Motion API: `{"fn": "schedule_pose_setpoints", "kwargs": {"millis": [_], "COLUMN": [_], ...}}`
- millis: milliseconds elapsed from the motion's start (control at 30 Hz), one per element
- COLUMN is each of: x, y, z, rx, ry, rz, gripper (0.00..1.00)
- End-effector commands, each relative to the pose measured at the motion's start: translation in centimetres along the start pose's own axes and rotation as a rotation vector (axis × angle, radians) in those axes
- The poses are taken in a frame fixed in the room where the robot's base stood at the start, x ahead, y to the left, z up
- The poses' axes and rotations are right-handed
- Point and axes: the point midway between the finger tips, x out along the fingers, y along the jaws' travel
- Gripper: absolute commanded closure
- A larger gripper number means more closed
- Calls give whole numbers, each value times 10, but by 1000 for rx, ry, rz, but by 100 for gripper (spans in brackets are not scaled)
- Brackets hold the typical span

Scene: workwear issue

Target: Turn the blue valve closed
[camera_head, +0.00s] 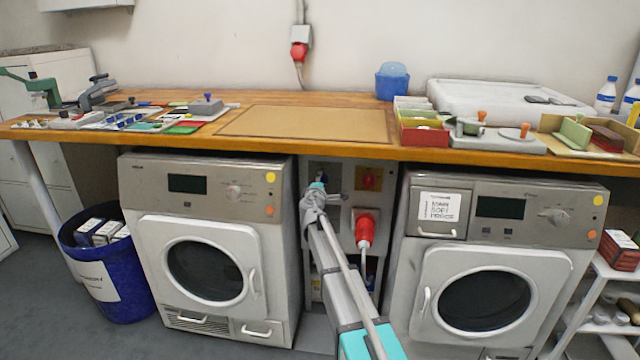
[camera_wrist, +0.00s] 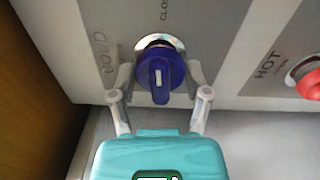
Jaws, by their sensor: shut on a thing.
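The blue valve (camera_wrist: 161,72) sits on a grey panel in the wrist view, with a round metal collar behind it. Its handle stands nearly upright in the picture, with a short white mark on its face. Lettering that reads COLD is to its left, and cut-off lettering starting CLO is above it. My gripper (camera_wrist: 160,80) has one finger on each side of the valve and is shut on it. In the head view my gripper (camera_head: 316,190) is at the panel between the two machines and hides the blue valve.
A red valve (camera_wrist: 309,80) marked HOT is at the right in the wrist view. A red plug (camera_head: 366,229) with a cable is right of my arm. Front-loading machines (camera_head: 208,214) and (camera_head: 490,250) flank the narrow gap, and the wooden worktop (camera_head: 270,147) overhangs it.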

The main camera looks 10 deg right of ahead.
Motion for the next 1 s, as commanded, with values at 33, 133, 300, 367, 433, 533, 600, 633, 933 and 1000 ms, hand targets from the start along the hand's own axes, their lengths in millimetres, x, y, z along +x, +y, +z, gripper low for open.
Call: {"fn": "schedule_pose_setpoints", "kwargs": {"millis": [33,133,300,367,433,533,600,633,933,1000], "x": [1,1,1,1,1,1,1,1,1,1], "y": [0,0,0,0,0,0,0,0,0,0], "z": [0,0,0,0,0,0,0,0,0,0], "rx": [28,77,126,135,141,143,143,143,142,142], "ry": [1,1,1,1,1,1,1,1,0,0], "rz": [0,0,0,0,0,0,0,0,0,0], "gripper": [85,85,85,85,85,85,85,85,8,6]}}
